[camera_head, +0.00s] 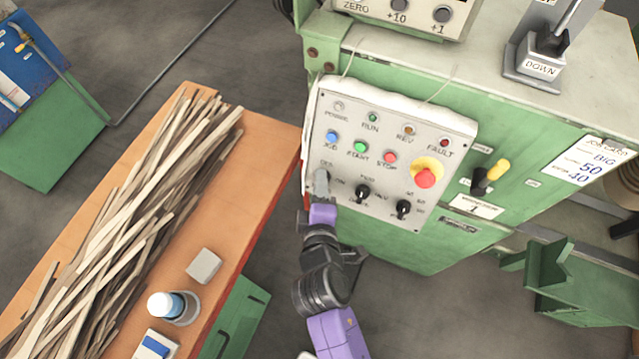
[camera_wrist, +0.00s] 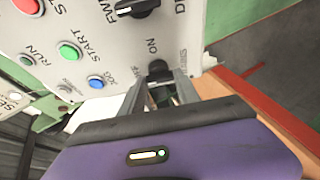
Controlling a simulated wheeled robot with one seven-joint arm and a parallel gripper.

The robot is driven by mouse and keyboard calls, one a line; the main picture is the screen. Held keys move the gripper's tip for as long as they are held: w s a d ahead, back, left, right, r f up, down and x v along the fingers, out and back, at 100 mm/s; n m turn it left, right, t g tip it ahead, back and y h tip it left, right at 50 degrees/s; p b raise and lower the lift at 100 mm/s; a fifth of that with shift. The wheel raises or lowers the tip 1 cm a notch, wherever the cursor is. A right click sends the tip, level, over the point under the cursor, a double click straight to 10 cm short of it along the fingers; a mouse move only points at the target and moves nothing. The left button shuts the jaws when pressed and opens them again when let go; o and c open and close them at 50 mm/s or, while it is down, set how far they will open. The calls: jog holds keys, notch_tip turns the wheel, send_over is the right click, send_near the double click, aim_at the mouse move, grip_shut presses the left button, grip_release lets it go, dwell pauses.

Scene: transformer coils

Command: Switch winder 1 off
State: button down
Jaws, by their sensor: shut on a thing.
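The grey control panel (camera_head: 385,150) hangs on the front of the green winder (camera_head: 420,90). A placard (camera_head: 476,207) beside the panel reads 1. My gripper (camera_head: 321,184) is at the panel's lower left corner. In the wrist view, my gripper (camera_wrist: 160,84) is shut on a small black rotary knob (camera_wrist: 159,68), with one finger on each side. The words ON and OFF are printed beside this knob. The fingers hide part of the knob, so its exact setting is hard to tell. In the head view the knob is hidden by my gripper.
Blue, green and red buttons sit above the knob, with a red emergency button (camera_head: 425,178) on yellow at right. Two more black knobs (camera_head: 362,191) share the bottom row. An orange bench (camera_head: 262,140) with wooden strips stands close at left. A black-and-yellow handle (camera_head: 490,175) sticks out at right.

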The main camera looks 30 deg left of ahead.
dwell(0.3)
jog(key=c, duration=0.9)
grip_release()
jog(key=shift+s, duration=0.1)
jog(key=shift+b+v, duration=0.6)
jog(key=shift+v, duration=3.25)
